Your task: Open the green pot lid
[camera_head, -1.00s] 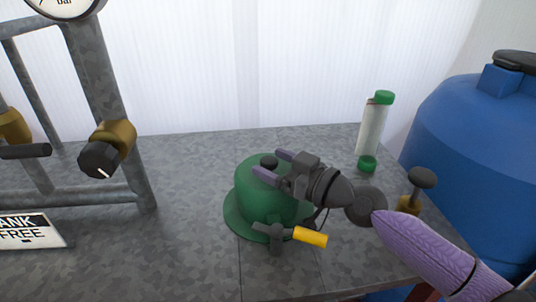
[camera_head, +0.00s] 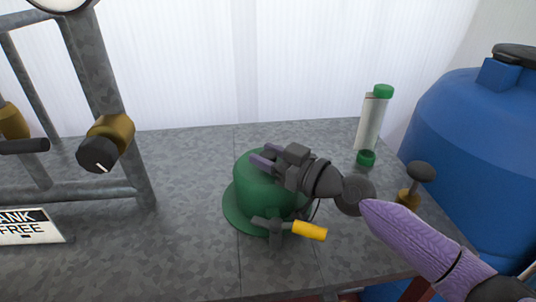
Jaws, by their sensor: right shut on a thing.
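The green pot (camera_head: 250,200) stands on the grey table, with a wider green flange at its base. Its dark lid knob, at the top, is now hidden behind my right gripper (camera_head: 264,156). The gripper reaches in from the right over the top of the pot, its purple-grey fingers at the knob. It is shut on the knob, though the fingers cover the contact itself. I cannot tell any gap between lid and pot. My left gripper is not in view.
A valve with a yellow handle (camera_head: 309,230) sits at the pot's front. A clear tube with green caps (camera_head: 371,122) and a black-knobbed brass valve (camera_head: 421,172) stand right, beside a blue tank (camera_head: 480,140). A metal pipe frame (camera_head: 98,75) stands left. The table (camera_head: 190,180) between is clear.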

